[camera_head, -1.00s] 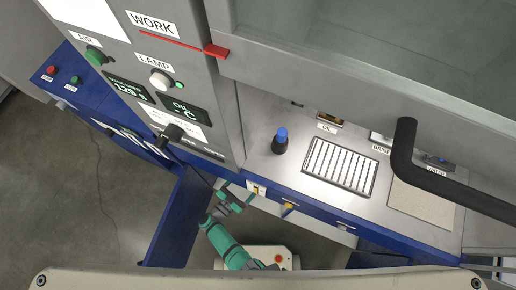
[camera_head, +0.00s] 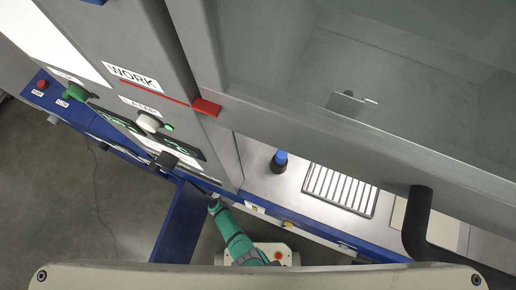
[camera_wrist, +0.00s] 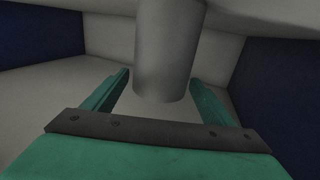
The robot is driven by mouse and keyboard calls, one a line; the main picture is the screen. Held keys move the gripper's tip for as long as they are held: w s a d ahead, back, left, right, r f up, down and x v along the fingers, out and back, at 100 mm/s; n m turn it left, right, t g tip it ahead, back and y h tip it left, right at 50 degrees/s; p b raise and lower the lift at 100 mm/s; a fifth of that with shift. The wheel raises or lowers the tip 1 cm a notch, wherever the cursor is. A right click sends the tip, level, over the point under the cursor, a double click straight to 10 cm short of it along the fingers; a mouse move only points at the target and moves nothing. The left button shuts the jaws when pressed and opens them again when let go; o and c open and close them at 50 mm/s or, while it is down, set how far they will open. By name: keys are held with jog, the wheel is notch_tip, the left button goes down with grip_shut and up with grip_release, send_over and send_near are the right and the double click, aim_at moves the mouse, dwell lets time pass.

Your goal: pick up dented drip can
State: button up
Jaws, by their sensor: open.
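In the wrist view a plain grey cylinder (camera_wrist: 165,55), which looks like the drip can, stands upright on a pale floor. Its top is cut off by the frame, and no dent shows on the side I see. My gripper (camera_wrist: 160,80) is open, with one green finger on each side of the cylinder. A gap shows on both sides; I cannot tell how far the cylinder sits between the fingertips. In the head view my green arm reaches to the edge of the blue bench, where the gripper is mostly hidden. The can does not show there.
Dark blue walls (camera_wrist: 270,75) flank the space in the wrist view, with a pale surface overhead. In the head view a blue panel (camera_head: 180,225) stands left of my arm. A blue-topped bottle (camera_head: 279,162) and a slotted grate (camera_head: 340,190) are on the bench.

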jog(key=x, duration=0.5)
jog(key=shift+r, duration=0.15)
jog(key=c, duration=1.5)
jog(key=shift+s+d+r, duration=0.1)
